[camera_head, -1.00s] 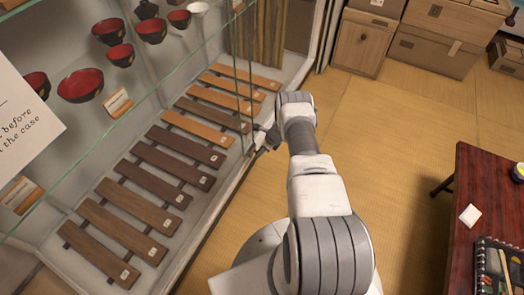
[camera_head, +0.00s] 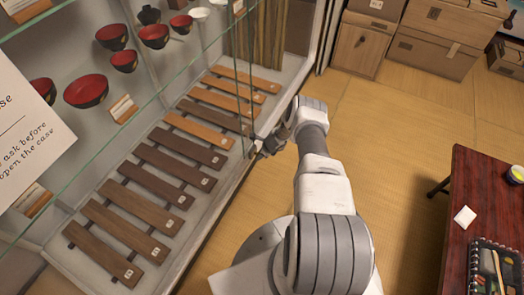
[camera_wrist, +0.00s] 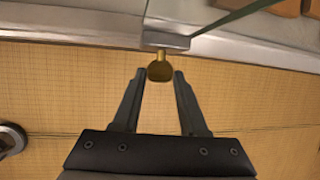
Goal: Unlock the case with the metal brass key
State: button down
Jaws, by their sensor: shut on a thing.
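The display case (camera_head: 232,186) is glass with a pale metal lower frame and stands at the left in the head view. My gripper (camera_head: 268,146) is at the frame's right edge, small and partly hidden by my arm. In the wrist view, my gripper (camera_wrist: 160,74) has its fingertips on either side of the brass key's (camera_wrist: 159,71) rounded head. The key's short shaft points at a silver lock block (camera_wrist: 166,41) on the case edge and meets it. How deep the shaft sits in the lock is hidden.
Dark wooden slats (camera_head: 170,180) and red-black bowls (camera_head: 86,90) are inside the case. A dark red table (camera_head: 468,185) is at the right. Tatami floor (camera_head: 400,140) between them is clear.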

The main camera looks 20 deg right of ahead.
jog(key=n+t+h+b, duration=0.1)
jog(key=t+h, duration=0.1)
jog(key=a+f+t+h+b, duration=0.1)
jog(key=t+h, duration=0.1)
jog(key=h, duration=0.1)
jog(key=s+n+t+h+b, duration=0.1)
jog(key=t+h, duration=0.1)
jog(key=t, duration=0.1)
jog(key=shift+s+a+f+n, duration=0.1)
jog(key=shift+a+f+n, duration=0.2)
jog(key=shift+a, duration=0.1)
dwell(0.6)
jog(key=shift+d+t+h, duration=0.1)
jog(key=shift+t+h, duration=0.3)
jog(key=shift+h, duration=0.1)
jog(key=shift+c, duration=2.2)
grip_release()
jog(key=shift+s, duration=0.1)
jog(key=shift+s, duration=0.1)
